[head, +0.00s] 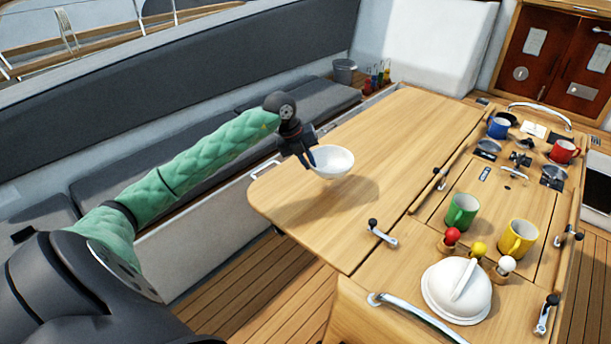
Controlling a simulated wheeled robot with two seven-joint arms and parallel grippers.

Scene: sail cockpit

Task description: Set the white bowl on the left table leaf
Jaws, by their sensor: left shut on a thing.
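The white bowl (335,163) is upright over the left table leaf (385,133), near the leaf's left edge. My left gripper (311,158) is shut on the bowl's left rim. The bowl's shadow falls on the leaf below and to the right of it, so it seems to be a little above the wood. Whether its base touches cannot be told for sure. The leaf is bare around the bowl. My right gripper is not in view.
The table's middle holds a green mug (461,211), a yellow mug (517,238), a blue mug (498,127), a red mug (564,151) and a white domed lid (457,291). A low rail (437,181) borders the leaf's right side. Grey bench cushions (215,148) lie left.

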